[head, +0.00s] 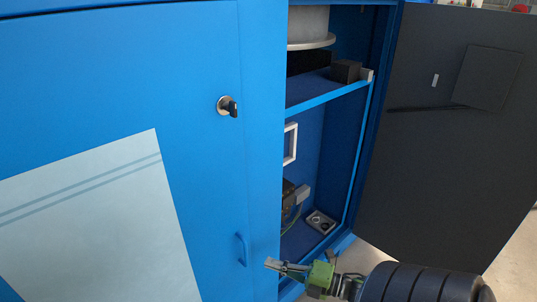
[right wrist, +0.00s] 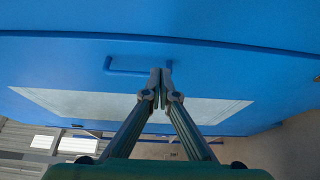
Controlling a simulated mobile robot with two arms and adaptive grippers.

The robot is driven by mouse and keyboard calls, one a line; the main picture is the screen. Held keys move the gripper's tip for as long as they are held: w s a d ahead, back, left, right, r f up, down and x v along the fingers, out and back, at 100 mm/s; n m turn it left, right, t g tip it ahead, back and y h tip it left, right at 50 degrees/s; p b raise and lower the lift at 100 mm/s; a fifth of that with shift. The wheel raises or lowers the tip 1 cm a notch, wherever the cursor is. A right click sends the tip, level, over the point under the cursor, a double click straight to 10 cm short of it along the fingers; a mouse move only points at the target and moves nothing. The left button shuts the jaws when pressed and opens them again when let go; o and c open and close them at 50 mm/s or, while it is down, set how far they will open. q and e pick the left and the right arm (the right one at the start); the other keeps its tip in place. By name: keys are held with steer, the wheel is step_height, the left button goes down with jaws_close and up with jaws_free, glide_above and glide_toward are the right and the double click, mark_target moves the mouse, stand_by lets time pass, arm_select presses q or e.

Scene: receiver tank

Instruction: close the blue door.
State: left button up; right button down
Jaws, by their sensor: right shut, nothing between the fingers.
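The blue door (head: 200,60) fills the left of the head view, with a key lock (head: 228,106), a pale sheet (head: 95,225) and a small blue handle (head: 241,250). I cannot tell whether it stands slightly ajar. In the right wrist view, the handle (right wrist: 140,66) lies just beyond the fingertips. My right gripper (head: 271,265) is shut and empty, low in front of the cabinet opening and right of the handle. Its fingertips (right wrist: 160,80) meet close to the handle's right end; contact is unclear. My left gripper is out of view.
A second door (head: 430,130) with a dark inner face stands wide open at the right. Between the doors, the cabinet interior is exposed, with a shelf (head: 325,95), a white cylinder (head: 308,25) and small devices. Pale floor shows at lower right.

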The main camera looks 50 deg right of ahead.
steer(key=v, duration=1)
steer(key=shift+s, duration=0.1)
